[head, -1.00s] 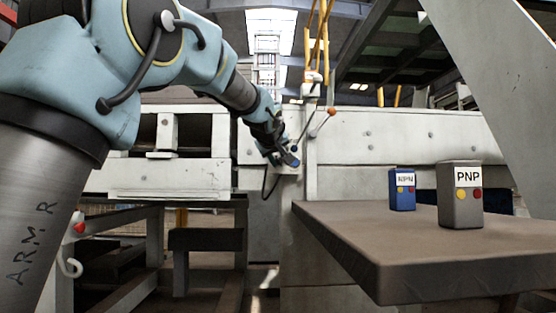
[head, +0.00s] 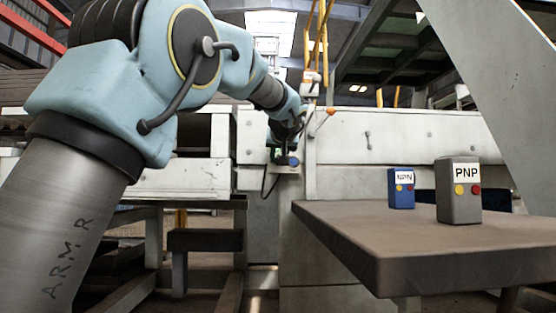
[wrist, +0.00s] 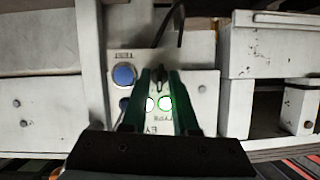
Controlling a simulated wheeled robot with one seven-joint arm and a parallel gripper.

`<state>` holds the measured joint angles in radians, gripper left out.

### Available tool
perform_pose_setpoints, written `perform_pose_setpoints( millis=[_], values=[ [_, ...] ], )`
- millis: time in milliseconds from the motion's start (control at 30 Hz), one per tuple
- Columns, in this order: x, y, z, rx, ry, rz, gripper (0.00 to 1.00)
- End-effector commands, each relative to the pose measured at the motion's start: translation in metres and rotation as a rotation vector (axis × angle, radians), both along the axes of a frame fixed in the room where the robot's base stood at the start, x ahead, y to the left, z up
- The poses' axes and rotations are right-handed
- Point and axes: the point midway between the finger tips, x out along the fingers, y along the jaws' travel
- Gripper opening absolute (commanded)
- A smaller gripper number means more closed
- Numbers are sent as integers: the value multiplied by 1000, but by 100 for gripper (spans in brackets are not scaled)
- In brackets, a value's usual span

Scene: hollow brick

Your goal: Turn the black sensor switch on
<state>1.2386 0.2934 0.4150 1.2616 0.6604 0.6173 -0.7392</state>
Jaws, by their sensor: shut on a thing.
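The black sensor switch (wrist: 160,67) shows at the tips of my gripper (wrist: 162,80) in the wrist view, on a pale control panel (wrist: 208,88). My gripper's two green fingers are closed around the switch, which they partly hide. In the head view my gripper (head: 281,158) is at the panel, small and partly hidden.
A brown table (head: 350,235) stands at the right, bearing a blue NPN box (head: 401,190) and a grey PNP box (head: 458,195). A black cable (wrist: 168,25) runs above the switch. Pale machine beams (wrist: 262,48) flank the panel.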

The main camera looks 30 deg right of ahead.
Motion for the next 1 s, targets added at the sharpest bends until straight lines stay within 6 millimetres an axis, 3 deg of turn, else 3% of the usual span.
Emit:
perform_pose_setpoints(
  millis=[500,1000],
  values=[
    [-1,-2,-2,322,-149,0,0],
    [-1,-2,-2,390,-181,1,0]
  ],
)
